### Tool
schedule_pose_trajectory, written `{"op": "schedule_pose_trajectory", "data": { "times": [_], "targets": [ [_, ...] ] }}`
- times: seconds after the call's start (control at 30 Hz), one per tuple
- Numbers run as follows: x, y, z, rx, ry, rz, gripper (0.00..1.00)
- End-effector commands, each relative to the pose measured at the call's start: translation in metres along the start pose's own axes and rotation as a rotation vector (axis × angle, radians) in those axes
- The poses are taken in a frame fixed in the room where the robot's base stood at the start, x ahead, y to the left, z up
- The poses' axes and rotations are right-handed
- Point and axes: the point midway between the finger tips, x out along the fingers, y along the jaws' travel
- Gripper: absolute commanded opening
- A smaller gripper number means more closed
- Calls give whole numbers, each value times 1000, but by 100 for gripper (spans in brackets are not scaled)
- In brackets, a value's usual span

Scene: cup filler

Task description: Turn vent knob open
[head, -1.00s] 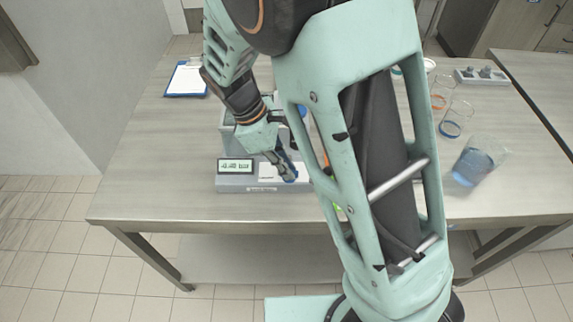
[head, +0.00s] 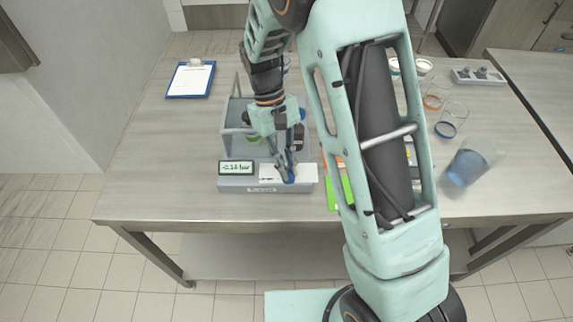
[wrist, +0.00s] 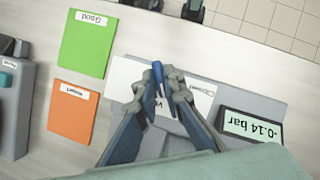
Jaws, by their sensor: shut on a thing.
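The vent knob is a small blue piece on the front panel of a grey machine (head: 228,187). It shows between my fingertips in the wrist view (wrist: 172,74), standing over a white label plate (wrist: 125,72). My gripper (head: 288,172) comes down on it from above in the head view. Its fingers are shut on the knob, one on each side, and hide part of it. A display (head: 237,168) left of the knob reads about -0.14 bar; it also shows in the wrist view (wrist: 250,127).
Green (wrist: 86,43) and orange (wrist: 73,111) cards lie beside the machine. Beakers, one with blue liquid (head: 467,166), stand at the right. A clipboard (head: 190,80) lies at the back left. The table's left part is clear.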

Motion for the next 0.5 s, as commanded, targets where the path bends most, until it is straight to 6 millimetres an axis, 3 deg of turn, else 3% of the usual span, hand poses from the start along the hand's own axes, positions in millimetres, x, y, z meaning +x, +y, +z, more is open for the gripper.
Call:
{"op": "schedule_pose_trajectory", "data": {
  "times": [0.5],
  "targets": [
    [0, 3, 1, 384, 0, -159, 0]
  ]
}}
